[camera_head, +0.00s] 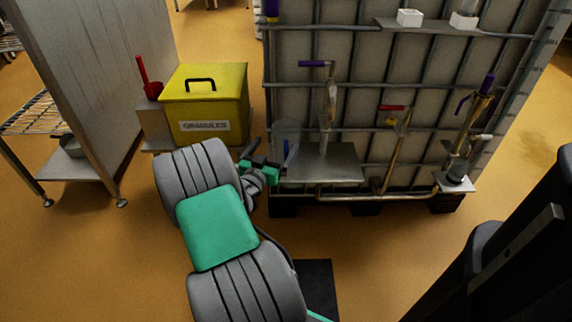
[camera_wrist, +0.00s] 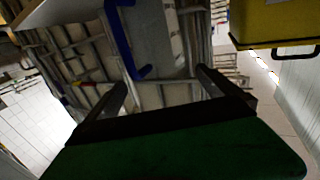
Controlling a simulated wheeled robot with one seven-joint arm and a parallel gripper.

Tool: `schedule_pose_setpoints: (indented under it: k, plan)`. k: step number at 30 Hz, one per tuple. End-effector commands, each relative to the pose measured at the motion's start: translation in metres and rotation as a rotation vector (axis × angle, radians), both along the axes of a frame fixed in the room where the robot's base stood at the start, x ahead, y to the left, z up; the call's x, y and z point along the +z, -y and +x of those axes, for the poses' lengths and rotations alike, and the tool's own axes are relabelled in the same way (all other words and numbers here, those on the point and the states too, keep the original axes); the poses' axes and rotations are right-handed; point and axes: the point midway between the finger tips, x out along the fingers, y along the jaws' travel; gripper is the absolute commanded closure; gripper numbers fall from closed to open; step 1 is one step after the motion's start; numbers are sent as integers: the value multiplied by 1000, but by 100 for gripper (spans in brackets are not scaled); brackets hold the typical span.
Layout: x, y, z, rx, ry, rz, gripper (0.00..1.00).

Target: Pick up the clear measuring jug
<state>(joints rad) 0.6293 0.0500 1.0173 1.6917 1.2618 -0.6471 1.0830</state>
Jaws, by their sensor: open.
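The clear measuring jug (camera_head: 287,130) is faint in the head view, at the left end of a small metal shelf (camera_head: 325,163) on the caged tank. Its blue handle (camera_head: 287,149) faces my gripper (camera_head: 270,155). In the wrist view the jug's clear body (camera_wrist: 157,38) and blue handle (camera_wrist: 118,42) lie beyond my open fingers (camera_wrist: 163,88). The handle's end is near the gap between the fingers, and nothing is clasped. I cannot tell the exact distance from fingers to handle.
A yellow granules bin (camera_head: 205,105) with a black handle stands left of my gripper, beside a red scoop (camera_head: 149,80). The caged tank (camera_head: 350,70) rises behind the shelf, with taps and pipes (camera_head: 400,140) to the right. Floor is open in front.

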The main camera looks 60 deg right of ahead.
Motion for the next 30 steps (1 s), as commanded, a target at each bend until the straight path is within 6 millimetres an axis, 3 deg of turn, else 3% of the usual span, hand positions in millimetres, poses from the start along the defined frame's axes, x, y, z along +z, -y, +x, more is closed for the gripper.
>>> schedule_pose_setpoints:
  k: [13,20,30]
  plan:
    - [-1,69,7,-2,3,-1,0]
    - [0,72,8,0,1,-1,0]
    - [-1,72,8,0,1,0,26]
